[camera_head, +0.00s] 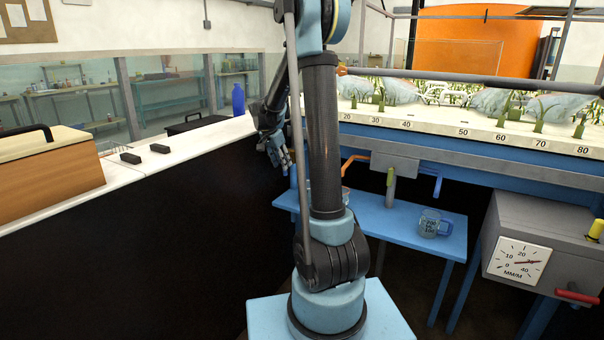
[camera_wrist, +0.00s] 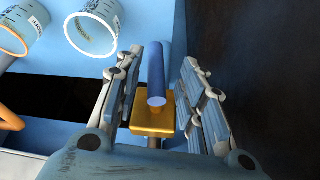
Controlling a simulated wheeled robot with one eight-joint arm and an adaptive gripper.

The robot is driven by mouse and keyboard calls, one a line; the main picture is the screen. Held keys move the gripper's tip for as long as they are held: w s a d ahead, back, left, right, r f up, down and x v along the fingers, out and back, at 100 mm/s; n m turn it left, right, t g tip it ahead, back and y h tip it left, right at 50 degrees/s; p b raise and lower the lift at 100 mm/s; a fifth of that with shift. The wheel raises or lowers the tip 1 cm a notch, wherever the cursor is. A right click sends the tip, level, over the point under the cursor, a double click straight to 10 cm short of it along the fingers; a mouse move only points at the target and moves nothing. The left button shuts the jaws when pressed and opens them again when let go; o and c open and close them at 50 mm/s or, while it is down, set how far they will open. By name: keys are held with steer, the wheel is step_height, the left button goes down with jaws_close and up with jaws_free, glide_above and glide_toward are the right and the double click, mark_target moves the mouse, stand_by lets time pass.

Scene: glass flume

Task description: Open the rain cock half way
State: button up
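A blue cylindrical handle (camera_wrist: 156,80) on a brass-coloured block (camera_wrist: 153,115) shows in the wrist view. My gripper (camera_wrist: 172,60) is open, with one finger on each side of this handle. In the head view my gripper (camera_head: 279,158) points down beside the black side of the white counter, and the handle is not clearly visible there. A grey box with an MM/M dial (camera_head: 518,263) stands at the right, bearing a yellow knob (camera_head: 596,230) and a red handle (camera_head: 577,295). No label shows which part is the rain cock.
A blue bench (camera_head: 400,218) under the flume (camera_head: 450,130) carries a graduated jug (camera_head: 432,224). Two graduated cups show in the wrist view (camera_wrist: 93,30). An orange pipe (camera_head: 357,163), a green handle (camera_head: 390,178) and a blue pipe (camera_head: 438,185) hang below the flume. The black counter side (camera_head: 150,240) is close by.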

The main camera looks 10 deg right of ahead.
steer(key=v, duration=1.4)
steer(key=s+d+f+n, duration=0.2)
steer(key=s, duration=0.6)
steer(key=s+d+f+n+y, duration=0.1)
steer(key=s+d+f+n, duration=0.1)
steer(key=s, duration=0.7)
steer(key=s+d+f+n+y, duration=0.1)
steer(key=s+d+f+n, duration=0.1)
steer(key=s, duration=0.6)
steer(key=shift+s+n, duration=0.3)
